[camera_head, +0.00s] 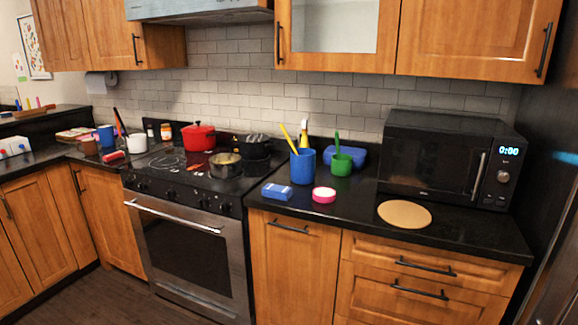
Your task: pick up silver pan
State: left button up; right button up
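A small silver pan (225,166) sits on the stovetop (180,172), towards its right front. Its inside looks yellowish, and I cannot tell whether it holds anything. A dark pot (257,148) stands close behind it to the right, and a red pot (198,137) stands behind it to the left. Neither of my grippers shows in the head view.
A blue cup (302,168) with utensils, a green cup (341,165), a blue box (276,192) and a pink round item (324,195) stand right of the stove. A black microwave (440,155) is farther right. Floor (105,300) shows at lower left.

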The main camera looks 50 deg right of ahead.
aim_at(225, 166)
jog(key=z, duration=1.1)
jog(key=i+j, duration=0.3)
